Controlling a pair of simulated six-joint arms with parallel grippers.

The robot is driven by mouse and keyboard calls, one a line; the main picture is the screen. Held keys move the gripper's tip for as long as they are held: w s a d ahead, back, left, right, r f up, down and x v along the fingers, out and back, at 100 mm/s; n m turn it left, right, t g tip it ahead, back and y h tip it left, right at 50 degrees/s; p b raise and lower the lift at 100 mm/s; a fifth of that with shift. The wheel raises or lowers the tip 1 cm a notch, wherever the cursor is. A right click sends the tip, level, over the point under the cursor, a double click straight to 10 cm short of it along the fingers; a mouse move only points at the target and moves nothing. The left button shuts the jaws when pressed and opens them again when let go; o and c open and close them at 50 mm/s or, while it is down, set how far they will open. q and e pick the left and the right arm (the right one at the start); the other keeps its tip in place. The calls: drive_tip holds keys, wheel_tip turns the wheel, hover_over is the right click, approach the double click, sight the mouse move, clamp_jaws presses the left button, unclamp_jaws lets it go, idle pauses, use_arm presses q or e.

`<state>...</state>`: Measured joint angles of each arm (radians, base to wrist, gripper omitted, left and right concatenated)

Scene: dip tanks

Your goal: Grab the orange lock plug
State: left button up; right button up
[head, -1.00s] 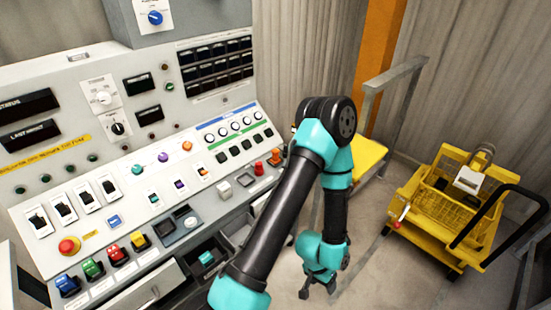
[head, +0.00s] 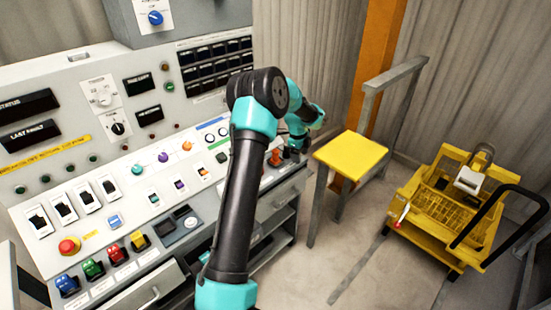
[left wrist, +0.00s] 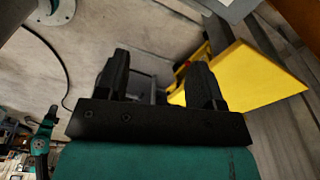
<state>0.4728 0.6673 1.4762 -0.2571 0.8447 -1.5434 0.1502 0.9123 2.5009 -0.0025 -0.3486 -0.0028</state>
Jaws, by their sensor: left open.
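The orange lock plug (head: 275,158) stands near the right end of the sloping console desk in the head view. My left arm passes in front of the desk just left of it. My left gripper is beyond the plug to the right, small and partly hidden by its own wrist. In the left wrist view my left gripper (left wrist: 158,85) is open, with nothing between its two black fingers. The plug cannot be made out in that view. My right gripper is not seen.
A yellow-topped stand (head: 350,155) is right of the console; its yellow top also shows close to the fingers in the left wrist view (left wrist: 250,80). A yellow cart (head: 440,205) stands farther right. An orange post (head: 380,60) rises behind.

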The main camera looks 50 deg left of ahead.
sight(276, 151)
use_arm(q)
drive_tip(key=s+a+r+m+y, duration=0.1)
drive_tip(key=s+a+r+m, duration=0.2)
drive_tip(key=a+r, duration=0.8)
drive_tip(key=shift+s+a+r+g, duration=0.2)
drive_tip(key=shift+s+r+g, duration=0.05)
drive_tip(key=shift+r+g, duration=0.15)
wheel_tip(276, 151, down, 12)
drive_tip(key=shift+f, duration=0.15)
drive_tip(key=shift+d+f, duration=0.2)
drive_tip(key=shift+f, duration=2.35)
